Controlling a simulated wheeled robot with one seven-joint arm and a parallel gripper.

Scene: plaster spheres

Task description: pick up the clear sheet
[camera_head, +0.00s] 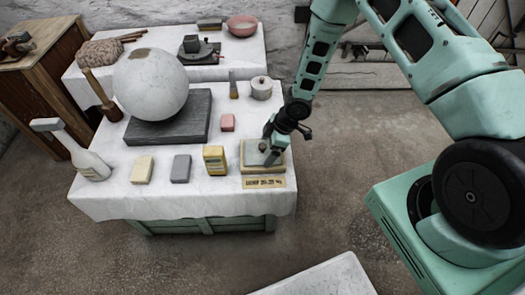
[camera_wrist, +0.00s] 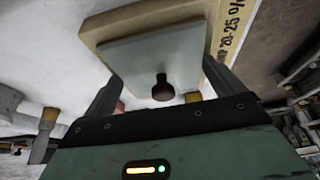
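The clear sheet is a flat grey-green pane (camera_head: 250,158) with a small dark knob, lying on a cream board (camera_head: 263,169) near the front right of the cloth-covered table. In the wrist view the sheet (camera_wrist: 150,50) lies on the board (camera_wrist: 100,27), and its dark knob (camera_wrist: 163,88) stands out toward me. My gripper (camera_head: 274,152) is low over the right part of the sheet. In the wrist view my gripper's two fingers (camera_wrist: 162,75) are wide apart, one on each side of the knob. I cannot tell whether the fingertips touch the sheet or board.
A printed paper strip (camera_head: 264,182) lies in front of the board. A yellow box (camera_head: 214,160) stands just left, a pink block (camera_head: 228,123) behind it. A lidded pot (camera_head: 261,88) and a big plaster sphere (camera_head: 151,84) on a dark slab (camera_head: 195,118) stand farther back.

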